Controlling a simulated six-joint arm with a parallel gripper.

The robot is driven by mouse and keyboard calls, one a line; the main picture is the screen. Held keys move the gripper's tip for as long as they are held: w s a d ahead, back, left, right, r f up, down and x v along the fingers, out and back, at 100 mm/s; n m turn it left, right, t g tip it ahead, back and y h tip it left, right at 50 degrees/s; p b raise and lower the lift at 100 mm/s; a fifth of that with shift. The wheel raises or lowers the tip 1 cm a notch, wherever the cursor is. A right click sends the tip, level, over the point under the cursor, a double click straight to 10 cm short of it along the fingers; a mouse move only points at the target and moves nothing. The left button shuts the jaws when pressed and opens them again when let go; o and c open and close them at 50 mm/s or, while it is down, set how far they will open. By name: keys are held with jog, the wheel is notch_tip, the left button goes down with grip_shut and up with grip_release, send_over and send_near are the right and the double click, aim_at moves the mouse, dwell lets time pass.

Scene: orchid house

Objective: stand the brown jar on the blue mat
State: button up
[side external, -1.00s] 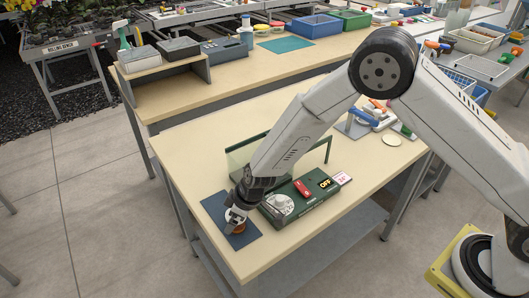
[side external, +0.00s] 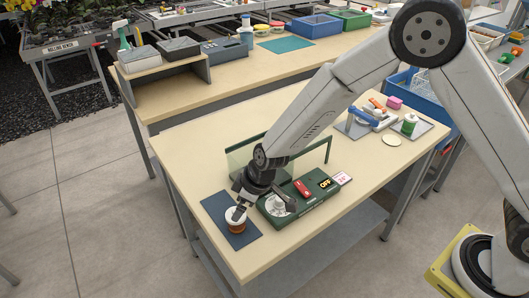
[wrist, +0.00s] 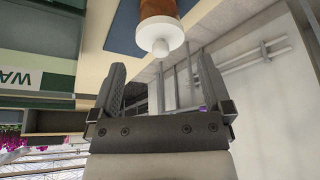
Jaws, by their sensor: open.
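The brown jar (side external: 237,225) has a white lid with a knob and stands upright on the blue mat (side external: 214,206), near the table's front left corner. In the wrist view the jar (wrist: 160,8) shows at the top, its white lid towards me, with the blue mat (wrist: 124,36) behind it. My gripper (side external: 239,204) is just above the jar on its far side, tilted. In the wrist view my gripper (wrist: 160,70) is open, its fingers apart and empty, with a gap between them and the lid.
A dark green box (side external: 322,204) with a red item (side external: 302,187) and an OFF label lies right of the mat. A clear panel (side external: 240,155) stands behind it. A tray with a green-and-white bottle (side external: 410,124) is at the far right. The table's far left is clear.

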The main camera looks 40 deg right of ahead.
jog(key=shift+v, duration=2.85)
jog(key=s+d+r+m+h, duration=0.1)
jog(key=s+d+r+m, duration=0.1)
jog(key=s+d+m, duration=0.2)
jog(key=s+d+r+m+g+h, duration=0.1)
jog(key=s+d+r+m, duration=0.1)
jog(key=s+d, duration=0.9)
jog(key=d+m, duration=0.1)
jog(key=d, duration=0.4)
jog(key=shift+s+r+m+h, duration=0.25)
jog(key=shift+r+m+h, duration=0.15)
